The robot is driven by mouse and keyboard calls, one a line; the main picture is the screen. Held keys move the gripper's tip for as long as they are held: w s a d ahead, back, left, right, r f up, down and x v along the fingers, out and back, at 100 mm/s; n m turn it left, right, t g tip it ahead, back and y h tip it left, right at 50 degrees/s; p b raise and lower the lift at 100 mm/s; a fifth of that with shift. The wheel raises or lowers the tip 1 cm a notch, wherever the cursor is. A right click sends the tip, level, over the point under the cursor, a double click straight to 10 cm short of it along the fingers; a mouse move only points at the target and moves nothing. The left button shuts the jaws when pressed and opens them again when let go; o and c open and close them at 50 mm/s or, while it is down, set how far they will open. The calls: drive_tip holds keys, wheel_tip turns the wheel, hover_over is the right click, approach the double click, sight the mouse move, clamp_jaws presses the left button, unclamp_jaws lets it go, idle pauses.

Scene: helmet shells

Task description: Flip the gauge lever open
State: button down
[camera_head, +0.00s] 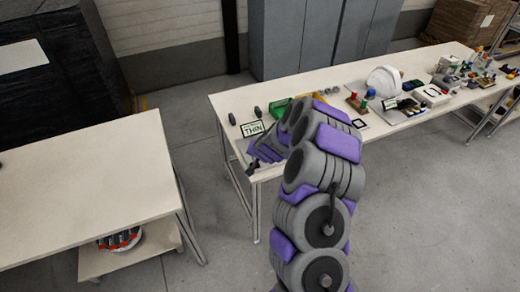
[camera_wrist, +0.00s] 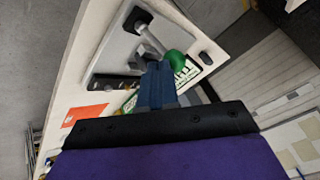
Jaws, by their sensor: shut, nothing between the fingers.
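In the wrist view, the gauge lever is a silver rod (camera_wrist: 149,38) with a green ball knob (camera_wrist: 176,61). It runs from a black pivot block (camera_wrist: 137,19) on a grey plate (camera_wrist: 103,54). My gripper (camera_wrist: 160,68) is shut and empty, with its blue fingers beside the green knob; I cannot tell whether they touch it. A dark block (camera_wrist: 112,82) with a small fitting lies on the plate left of the fingers.
A green-bordered "THIN" sign (camera_head: 252,128) stands on the long table (camera_head: 226,103) close to the gripper. An orange card (camera_wrist: 86,114) lies beside the plate. A white helmet shell (camera_head: 384,81) and several small items stand further right. Another table (camera_head: 90,185) is at left.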

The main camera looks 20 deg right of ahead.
drive_tip(key=shift+a+f+n+h+p, duration=0.1)
drive_tip(key=shift+a+n+h+p, duration=0.2)
drive_tip(key=shift+a+h+p, duration=0.5)
drive_tip(key=shift+p, duration=0.3)
drive_tip(key=shift+r+p, duration=0.65)
drive_tip(key=shift+r, duration=0.15)
drive_tip(key=shift+s, duration=0.1)
